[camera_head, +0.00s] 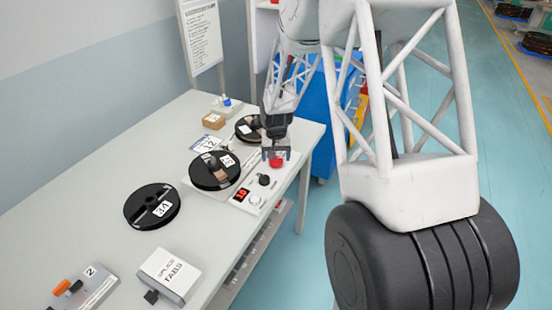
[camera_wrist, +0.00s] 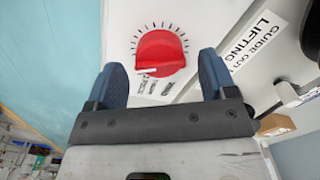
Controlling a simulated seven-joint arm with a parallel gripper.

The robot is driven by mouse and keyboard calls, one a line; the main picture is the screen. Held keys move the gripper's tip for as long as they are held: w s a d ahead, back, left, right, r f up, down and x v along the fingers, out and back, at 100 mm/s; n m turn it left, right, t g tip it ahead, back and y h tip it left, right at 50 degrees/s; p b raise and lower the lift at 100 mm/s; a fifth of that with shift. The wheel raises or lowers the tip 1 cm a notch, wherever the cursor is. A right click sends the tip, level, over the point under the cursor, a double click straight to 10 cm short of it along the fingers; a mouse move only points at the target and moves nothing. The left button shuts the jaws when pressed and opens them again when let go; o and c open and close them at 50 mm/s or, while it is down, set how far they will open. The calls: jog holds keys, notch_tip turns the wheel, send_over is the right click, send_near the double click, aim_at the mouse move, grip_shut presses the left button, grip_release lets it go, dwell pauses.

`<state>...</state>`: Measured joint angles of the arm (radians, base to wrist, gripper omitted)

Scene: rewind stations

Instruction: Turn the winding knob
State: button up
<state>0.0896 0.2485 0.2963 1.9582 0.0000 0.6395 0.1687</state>
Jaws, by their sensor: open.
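A red winding knob (camera_head: 276,163) sits at the right edge of the white rewind station (camera_head: 224,197). In the wrist view the red knob (camera_wrist: 160,52) is round with a raised grip bar, and a dial of black tick marks surrounds its upper part. Small printed labels lie below it, partly blurred. My gripper (camera_head: 277,154) is above the knob in the head view. In the wrist view my gripper (camera_wrist: 161,62) is open, with one dark blue finger on each side of the knob. Gaps show between the knob and both fingers; contact is not visible.
The station carries a front reel (camera_head: 207,173) and a back reel (camera_head: 246,130), a black knob (camera_head: 264,180) and a red-digit display (camera_head: 241,195). A loose reel (camera_head: 140,207) and a splice tabs box (camera_head: 169,273) lie nearer on the table (camera_head: 80,190).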

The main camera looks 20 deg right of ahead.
aim_at(276, 159)
jog(key=shift+r, duration=3.1)
jog(key=shift+s+r, duration=0.15)
jog(key=shift+r, duration=0.1)
jog(key=s+a+r+n+t, duration=0.1)
jog(key=s+a+r, duration=0.1)
jog(key=s+r, duration=0.7)
jog(key=s+a+r, duration=0.2)
jog(key=s+r, duration=0.6)
jog(key=s, duration=0.3)
jog(key=s+a+r+n, duration=0.1)
jog(key=s, duration=0.9)
jog(key=s+a+r+t, duration=0.1)
jog(key=s+r, duration=0.1)
jog(key=s, duration=0.9)
jog(key=shift+r+n+t, duration=0.3)
jog(key=shift+n, duration=0.1)
